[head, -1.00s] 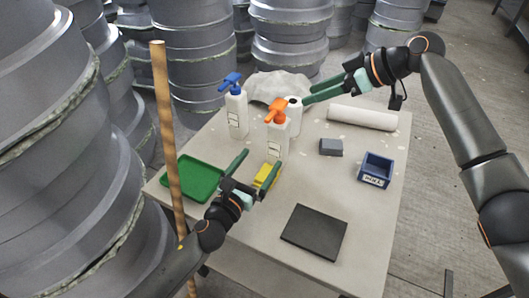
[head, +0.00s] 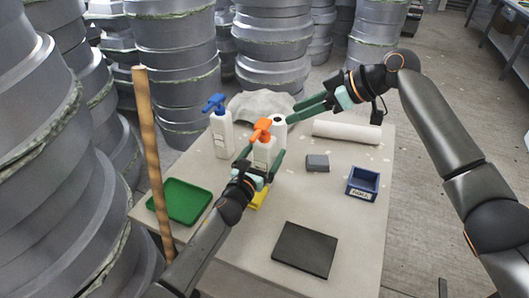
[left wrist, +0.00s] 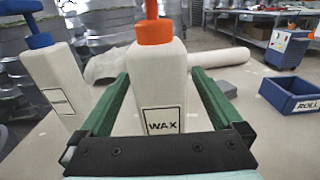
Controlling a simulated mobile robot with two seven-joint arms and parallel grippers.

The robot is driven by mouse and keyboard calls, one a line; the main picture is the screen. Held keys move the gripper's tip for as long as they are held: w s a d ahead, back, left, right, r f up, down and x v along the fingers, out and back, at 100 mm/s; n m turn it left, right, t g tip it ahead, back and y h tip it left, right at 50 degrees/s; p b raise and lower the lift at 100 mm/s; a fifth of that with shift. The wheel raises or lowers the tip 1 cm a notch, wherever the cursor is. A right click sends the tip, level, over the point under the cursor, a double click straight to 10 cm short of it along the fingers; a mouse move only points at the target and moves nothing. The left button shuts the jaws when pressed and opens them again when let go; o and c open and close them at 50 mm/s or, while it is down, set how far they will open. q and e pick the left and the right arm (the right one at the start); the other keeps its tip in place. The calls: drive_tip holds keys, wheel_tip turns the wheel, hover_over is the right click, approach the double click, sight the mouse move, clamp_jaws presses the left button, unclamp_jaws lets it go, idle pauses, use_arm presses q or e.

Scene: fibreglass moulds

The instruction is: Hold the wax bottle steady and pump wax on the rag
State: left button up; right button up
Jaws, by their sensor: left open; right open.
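The wax bottle (head: 264,150) is white with an orange pump head and stands upright on the table. Its WAX label faces the left wrist view (left wrist: 162,112). My left gripper (head: 266,154) is open, with one green finger on each side of the bottle; gaps show between fingers and bottle in the left wrist view. A pale crumpled cloth (head: 255,104), possibly the rag, lies at the back of the table.
A white bottle with a blue pump (head: 221,135) stands left of the wax bottle. A green tray (head: 180,202), yellow block (head: 258,198), dark flat plate (head: 305,250), grey block (head: 317,163), blue bin (head: 363,183) and long white roll (head: 347,132) lie around. A wooden pole (head: 151,150) rises at left.

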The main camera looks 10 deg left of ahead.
use_arm(q)
drive_tip(key=shift+c, duration=0.4)
clamp_jaws()
idle(0.4)
idle(0.8)
use_arm(e)
drive_tip(key=shift+c, duration=0.3)
drive_tip(key=shift+a+r, duration=0.1)
drive_tip(key=shift+a, duration=0.05)
drive_tip(key=shift+c, duration=0.7)
drive_tip(key=w+a+r+m+h, duration=0.1)
drive_tip(key=a, duration=0.1)
drive_tip(key=w+a+m+t+h, duration=0.1)
drive_tip(key=a, duration=0.1)
drive_tip(key=a+r+m+h, duration=0.1)
drive_tip(key=a+m, duration=0.1)
drive_tip(key=a, duration=0.1)
drive_tip(key=shift+w+r, duration=0.35)
drive_tip(key=shift+w, duration=0.05)
clamp_jaws()
drive_tip(key=shift+w+a+f+m+t+h, duration=0.1)
drive_tip(key=shift+a+f+m+t+h, duration=0.2)
drive_tip(key=shift+f, duration=0.55)
drive_tip(key=shift+a+f+m+t+h, duration=0.15)
drive_tip(key=shift+f+m+h, duration=0.2)
drive_tip(key=shift+f, duration=0.55)
drive_tip(key=shift+w+a+f+m+t+h, duration=0.1)
drive_tip(key=shift+f+m+t+h, duration=0.2)
drive_tip(key=shift+f, duration=0.55)
drive_tip(key=shift+f, duration=0.15)
